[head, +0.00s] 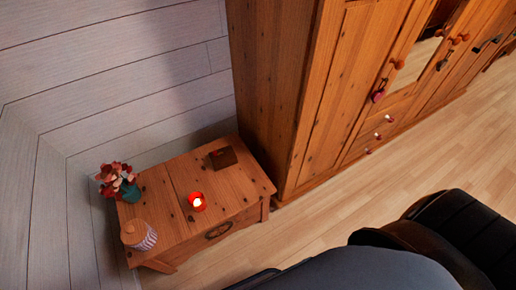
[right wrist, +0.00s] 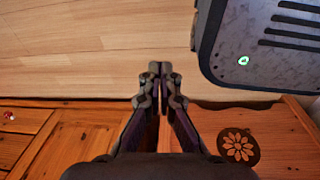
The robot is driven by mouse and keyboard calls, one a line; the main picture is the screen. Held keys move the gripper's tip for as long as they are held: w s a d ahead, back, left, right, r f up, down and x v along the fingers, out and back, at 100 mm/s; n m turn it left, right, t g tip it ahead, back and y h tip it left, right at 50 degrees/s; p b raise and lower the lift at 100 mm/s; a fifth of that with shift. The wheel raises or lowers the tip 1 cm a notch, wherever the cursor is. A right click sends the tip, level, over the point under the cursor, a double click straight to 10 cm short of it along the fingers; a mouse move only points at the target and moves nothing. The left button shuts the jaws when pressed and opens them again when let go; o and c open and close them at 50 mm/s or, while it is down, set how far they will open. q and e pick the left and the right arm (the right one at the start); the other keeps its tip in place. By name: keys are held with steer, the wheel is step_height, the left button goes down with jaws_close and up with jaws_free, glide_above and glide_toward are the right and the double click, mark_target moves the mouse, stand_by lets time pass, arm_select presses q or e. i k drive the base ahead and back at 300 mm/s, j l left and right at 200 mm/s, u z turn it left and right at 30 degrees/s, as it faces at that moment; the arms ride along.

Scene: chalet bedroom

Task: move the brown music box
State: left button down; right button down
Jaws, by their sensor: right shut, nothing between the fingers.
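The brown music box (head: 223,157) is a small dark brown box. It sits on the far right part of a low wooden chest (head: 178,178) in the head view, beside the tall wardrobe. My right gripper (right wrist: 160,72) shows in the right wrist view with its fingers together and nothing between them. It is over the wood floor, apart from the music box, which I cannot make out in that view. My left gripper is in neither view.
On the chest are a red lit candle (head: 197,201), a teal vase with red flowers (head: 129,191) and a striped jar with a lid (head: 138,235). The wardrobe (head: 330,90) stands at the right of the chest.

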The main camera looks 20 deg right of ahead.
mark_target(229, 158)
steer(key=z, duration=0.25)
steer(key=i+l, duration=0.1)
steer(key=l, duration=0.3)
steer(key=i+l, duration=0.15)
steer(key=l, duration=0.25)
steer(key=i+l, duration=0.1)
steer(key=l, duration=0.3)
steer(key=i+l, duration=0.1)
steer(key=l, duration=0.3)
